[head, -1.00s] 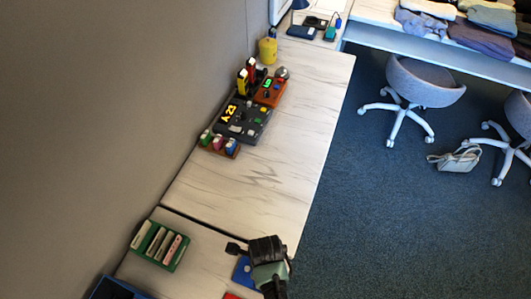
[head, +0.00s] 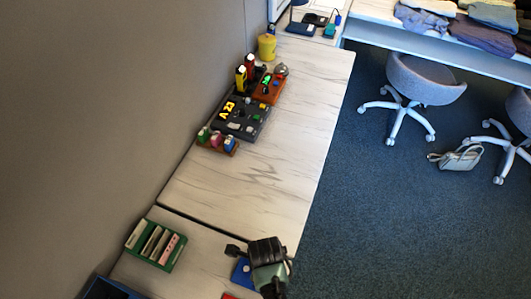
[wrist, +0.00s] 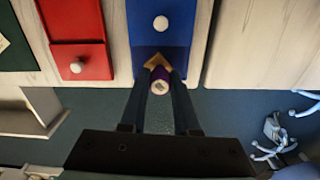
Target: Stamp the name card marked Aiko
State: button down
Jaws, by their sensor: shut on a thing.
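My gripper (wrist: 160,84) is shut on a small purple thing with a pale round end (wrist: 159,87), which looks like a stamp. A tan pointed piece (wrist: 157,62) shows just beyond it; I cannot tell if they are joined. The fingers are at the near edge of a blue box with a white knob (wrist: 172,38). In the head view my wrist hides part of this blue box (head: 242,272). A green rack (head: 178,253) at the lower left holds several pale cards (head: 155,243). I cannot read the name Aiko on any of them.
A red box with a white knob (wrist: 77,32) stands left of the blue one. Farther along are a small rack of coloured bottles (head: 217,141), a dark console with yellow characters (head: 240,118), an orange device (head: 269,88) and a yellow canister (head: 267,47). The middle tabletop (head: 270,165) is clear.

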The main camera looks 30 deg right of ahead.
jog(key=shift+f+b, duration=0.4)
jog(key=shift+f, duration=0.15)
dwell(0.4)
jog(key=shift+s, duration=0.1)
dwell(1.1)
jog(key=shift+p, duration=0.35)
notch_tip(320, 180, up, 7)
jog(key=p, duration=0.7)
jog(key=shift+a, duration=0.1)
